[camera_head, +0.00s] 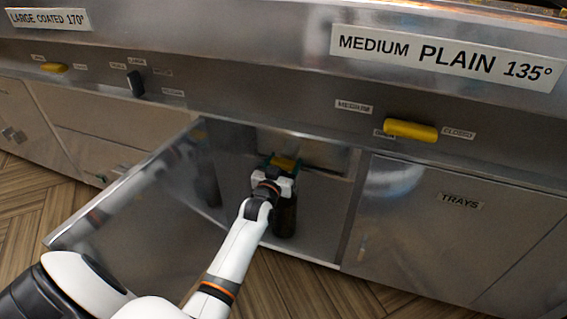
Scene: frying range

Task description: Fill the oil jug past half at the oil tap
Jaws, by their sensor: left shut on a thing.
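My left gripper (284,168) reaches into an open cabinet under the range. It is shut on a small yellow piece (285,162) that looks like a handle; whether this belongs to the oil tap I cannot tell. A dark upright cylinder (285,217) stands in the cabinet just below and behind the gripper. It may be the oil jug, but its top is hidden by the gripper, and no oil level can be made out. My right gripper is not in view.
The open cabinet door (140,190) stands out to the left of my left arm. A closed door labelled TRAYS (420,220) is on the right. A yellow lever (410,130) sits on the panel above, and another (54,67) is at upper left. Wooden floor shows below.

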